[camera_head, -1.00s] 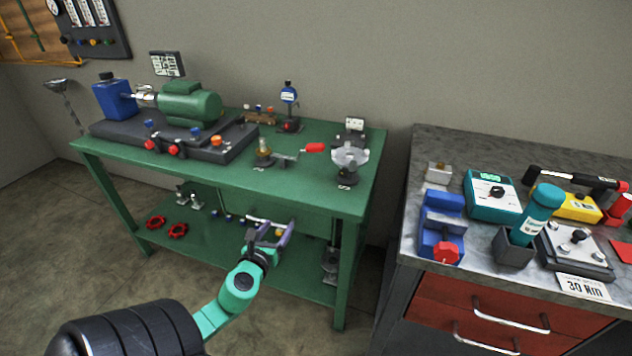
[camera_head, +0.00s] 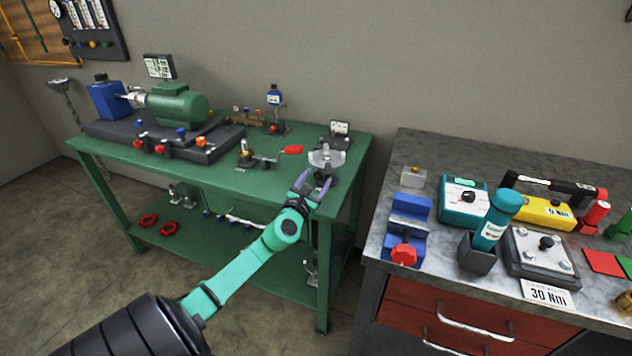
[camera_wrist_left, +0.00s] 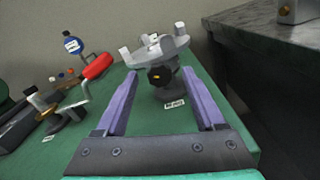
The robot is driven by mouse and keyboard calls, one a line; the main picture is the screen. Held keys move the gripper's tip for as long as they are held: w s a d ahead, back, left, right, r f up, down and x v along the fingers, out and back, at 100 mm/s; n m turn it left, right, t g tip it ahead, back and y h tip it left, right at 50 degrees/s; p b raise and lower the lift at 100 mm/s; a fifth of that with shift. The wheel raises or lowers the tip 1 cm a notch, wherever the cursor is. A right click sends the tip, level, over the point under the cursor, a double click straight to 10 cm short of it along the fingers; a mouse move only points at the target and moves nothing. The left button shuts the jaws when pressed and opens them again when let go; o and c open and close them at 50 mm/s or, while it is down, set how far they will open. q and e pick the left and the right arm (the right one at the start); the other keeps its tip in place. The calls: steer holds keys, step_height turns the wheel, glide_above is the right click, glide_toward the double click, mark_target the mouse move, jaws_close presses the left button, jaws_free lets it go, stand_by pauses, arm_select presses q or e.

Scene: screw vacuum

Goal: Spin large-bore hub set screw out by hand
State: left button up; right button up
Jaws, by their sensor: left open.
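A grey hub (camera_head: 326,156) with upright tabs stands on a dark round stand at the right end of the green bench. In the left wrist view the hub (camera_wrist_left: 172,50) is ahead, with a dark knobbed screw (camera_wrist_left: 158,76) with an orange centre on its near side. A label lies at the base of its stand. My left gripper (camera_head: 314,182) is open just in front of the hub. In the wrist view its purple fingers (camera_wrist_left: 160,93) point at the hub from either side, apart from it and empty. My right gripper is not in view.
The green bench (camera_head: 220,170) also holds a red-handled fixture (camera_head: 290,151), a dial gauge (camera_head: 275,98) and a green motor (camera_head: 177,103). At right, a grey cabinet top (camera_head: 440,140) carries a blue vise (camera_head: 407,225), a teal meter (camera_head: 464,203) and other tools.

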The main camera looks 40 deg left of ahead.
arm_select(q)
jaws_close()
